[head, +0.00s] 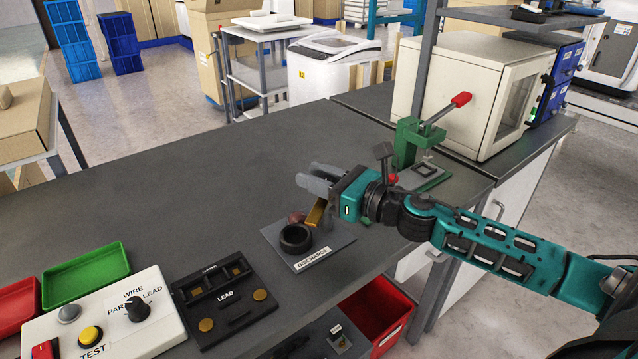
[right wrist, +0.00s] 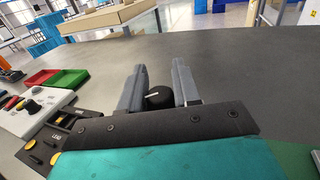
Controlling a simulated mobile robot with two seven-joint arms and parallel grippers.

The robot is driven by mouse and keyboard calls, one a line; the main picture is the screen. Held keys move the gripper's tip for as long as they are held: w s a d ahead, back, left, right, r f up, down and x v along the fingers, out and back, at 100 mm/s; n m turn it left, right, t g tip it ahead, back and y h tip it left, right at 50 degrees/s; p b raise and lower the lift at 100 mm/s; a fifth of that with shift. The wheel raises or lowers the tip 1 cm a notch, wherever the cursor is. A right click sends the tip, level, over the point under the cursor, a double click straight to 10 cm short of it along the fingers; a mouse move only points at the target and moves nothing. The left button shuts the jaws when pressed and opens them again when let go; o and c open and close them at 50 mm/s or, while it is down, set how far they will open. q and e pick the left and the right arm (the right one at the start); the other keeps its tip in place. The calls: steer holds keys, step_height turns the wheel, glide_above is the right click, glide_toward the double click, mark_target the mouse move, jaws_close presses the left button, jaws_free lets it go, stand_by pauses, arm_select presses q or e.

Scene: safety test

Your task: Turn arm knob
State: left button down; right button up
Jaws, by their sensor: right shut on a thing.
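A black knob with a white pointer (head: 137,309) sits on the white control box (head: 160,333), near the words WIRE, PART and LEAD. In the right wrist view the box stands at the left, with its knob (right wrist: 34,105). My right gripper (head: 318,180) is above the grey discharge plate (head: 335,243), well right of the box. My left gripper is not in view.
The discharge plate carries a black ring (head: 296,238); a brass piece (head: 316,212) shows below the gripper. A black LEAD fixture (head: 224,303) lies beside the box. A green press with a red-tipped lever (head: 410,143) stands behind my right arm.

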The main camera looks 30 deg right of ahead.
arm_select(q)
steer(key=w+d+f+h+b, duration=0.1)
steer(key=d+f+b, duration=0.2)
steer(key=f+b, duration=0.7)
steer(key=b, duration=0.4)
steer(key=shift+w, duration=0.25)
arm_select(e)
steer(key=n+g+y, duration=0.3)
steer(key=g, duration=0.1)
steer(key=s+n+g+y, duration=0.1)
steer(key=n+g+y, duration=0.3)
steer(key=a+n+g+y, duration=0.1)
steer(key=n+g+y, duration=0.2)
steer(key=n+g, duration=0.1)
steer(key=shift+s+a+g+y, duration=0.1)
steer(key=shift+s+g+y, duration=0.15)
steer(key=shift+g, duration=0.35)
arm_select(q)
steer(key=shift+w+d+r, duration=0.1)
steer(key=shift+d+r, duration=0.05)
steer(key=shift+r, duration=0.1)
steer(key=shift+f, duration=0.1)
arm_select(e)
steer(key=o, duration=1)
steer(key=shift+c, duration=0.2)
